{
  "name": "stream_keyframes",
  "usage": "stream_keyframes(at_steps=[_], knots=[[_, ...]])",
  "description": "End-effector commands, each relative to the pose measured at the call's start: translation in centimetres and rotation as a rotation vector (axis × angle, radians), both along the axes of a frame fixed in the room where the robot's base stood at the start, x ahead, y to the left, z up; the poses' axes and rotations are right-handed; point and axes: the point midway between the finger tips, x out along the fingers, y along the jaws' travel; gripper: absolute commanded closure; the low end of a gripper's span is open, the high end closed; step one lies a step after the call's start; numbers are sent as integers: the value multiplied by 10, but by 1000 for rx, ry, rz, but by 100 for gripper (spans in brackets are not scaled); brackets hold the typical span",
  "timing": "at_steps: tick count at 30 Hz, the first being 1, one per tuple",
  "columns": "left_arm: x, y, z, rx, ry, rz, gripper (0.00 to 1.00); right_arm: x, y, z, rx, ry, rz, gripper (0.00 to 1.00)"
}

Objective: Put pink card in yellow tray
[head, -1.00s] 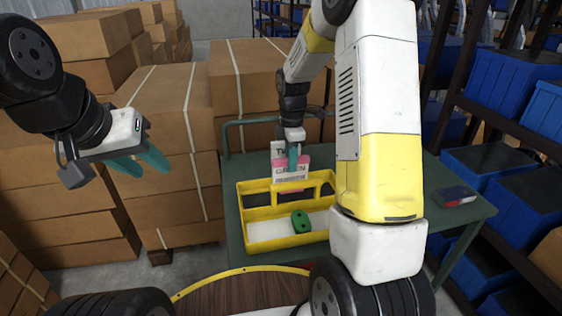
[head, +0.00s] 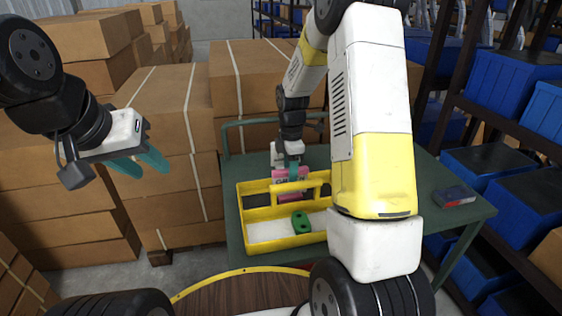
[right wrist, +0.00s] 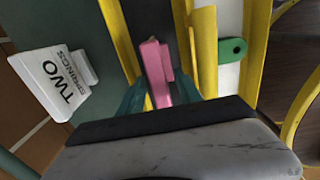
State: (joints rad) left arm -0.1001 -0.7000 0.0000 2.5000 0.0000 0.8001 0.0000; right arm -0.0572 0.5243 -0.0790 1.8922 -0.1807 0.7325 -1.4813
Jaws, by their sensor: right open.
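The pink card (head: 290,174) stands roughly upright in the rear compartment of the yellow tray (head: 245,190), behind the tray's handle bar. In the right wrist view the pink card (right wrist: 155,72) appears almost edge-on, beside the tray's yellow wall (right wrist: 203,50). My right gripper (right wrist: 157,92) is open, with a finger on each side of the card; the head view shows this gripper (head: 293,163) above the tray. Whether a finger touches the card cannot be told. My left gripper (head: 140,163) is open and empty, well left of the tray.
A green part (head: 301,222) lies in the tray's front compartment. A white sign (right wrist: 58,82) reading "TWO SPRINGS" stands behind the tray. The green table (head: 445,225) has free room at right, near a dark red-and-blue item (head: 454,196). Cardboard boxes (head: 170,130) stack at left.

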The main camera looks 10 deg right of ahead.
Motion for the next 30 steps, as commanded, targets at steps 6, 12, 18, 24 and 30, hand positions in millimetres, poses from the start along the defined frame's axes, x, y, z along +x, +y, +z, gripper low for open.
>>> stream_keyframes(at_steps=[6,12,18,24,30], knots=[[0,0,0,0,0,0,64,1,0,12,1,-4,0,59],[0,0,0,0,0,0,64,2,0,53,0,-7,-1,59],[0,0,0,0,0,0,64,1,0,94,0,-4,0,59],[0,0,0,0,0,0,64,0,0,118,0,-2,0,59],[0,0,0,0,0,0,64,-16,2,146,19,-43,-109,59]])
